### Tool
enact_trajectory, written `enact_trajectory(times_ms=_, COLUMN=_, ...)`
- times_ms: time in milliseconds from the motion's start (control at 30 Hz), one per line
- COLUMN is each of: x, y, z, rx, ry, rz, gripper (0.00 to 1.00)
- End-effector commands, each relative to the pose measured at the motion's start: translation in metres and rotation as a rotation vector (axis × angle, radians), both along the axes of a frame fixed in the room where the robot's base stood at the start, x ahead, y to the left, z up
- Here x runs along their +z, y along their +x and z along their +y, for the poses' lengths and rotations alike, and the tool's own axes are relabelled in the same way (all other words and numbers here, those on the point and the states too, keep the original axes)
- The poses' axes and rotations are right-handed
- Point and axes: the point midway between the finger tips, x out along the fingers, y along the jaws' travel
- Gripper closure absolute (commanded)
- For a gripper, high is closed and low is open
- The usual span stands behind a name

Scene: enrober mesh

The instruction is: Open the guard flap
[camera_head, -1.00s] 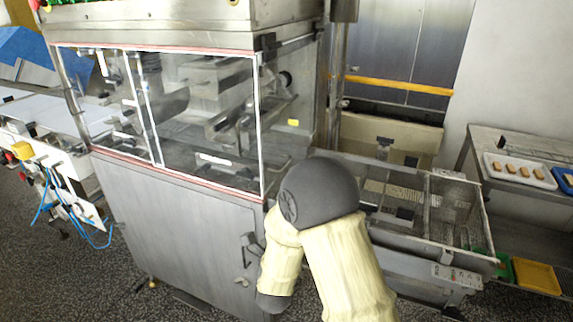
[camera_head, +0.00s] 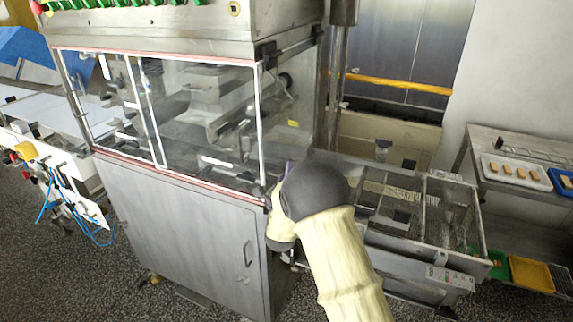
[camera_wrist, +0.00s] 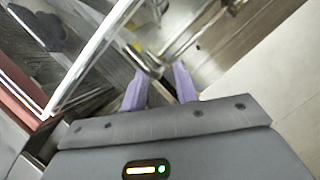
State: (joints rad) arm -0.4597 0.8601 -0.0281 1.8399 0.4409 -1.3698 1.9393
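The guard flap appears to be the clear, white-edged panel (camera_head: 205,115) on the upper front of the steel machine (camera_head: 185,220). It looks closed, flush with the front. In the wrist view, a white panel edge (camera_wrist: 92,60) runs diagonally on the left. My gripper (camera_wrist: 160,85) has two purple fingers spread apart with a gap between them. The fingertips are right of that white edge, near a metal bar or bracket (camera_wrist: 148,62). I cannot tell whether they touch it. In the head view my arm hides the gripper at the machine's right front corner.
An open metal frame with a mesh bed (camera_head: 425,205) adjoins the machine on the right. A side table holds a white tray (camera_head: 512,171) of small bars. A yellow tray (camera_head: 531,274) lies lower down. A white conveyor (camera_head: 42,108) stands at the left.

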Motion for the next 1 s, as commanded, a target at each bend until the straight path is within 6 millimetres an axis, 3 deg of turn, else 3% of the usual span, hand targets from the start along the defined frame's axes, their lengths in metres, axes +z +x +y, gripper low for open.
enact_trajectory(times_ms=200, x=0.006, y=0.024, z=0.002, rx=0.002, ry=0.001, rz=-0.001, gripper=0.7)
enact_trajectory(times_ms=567, x=0.006, y=0.029, z=-0.002, rx=-0.004, ry=0.001, rz=0.0, gripper=0.7)
enact_trajectory(times_ms=700, x=0.006, y=0.029, z=-0.002, rx=-0.004, ry=0.001, rz=0.0, gripper=0.98)
enact_trajectory(times_ms=733, x=0.006, y=0.029, z=-0.002, rx=-0.004, ry=0.001, rz=0.0, gripper=1.0)
enact_trajectory(times_ms=1000, x=0.006, y=0.029, z=-0.002, rx=-0.002, ry=-0.001, rz=0.0, gripper=1.0)
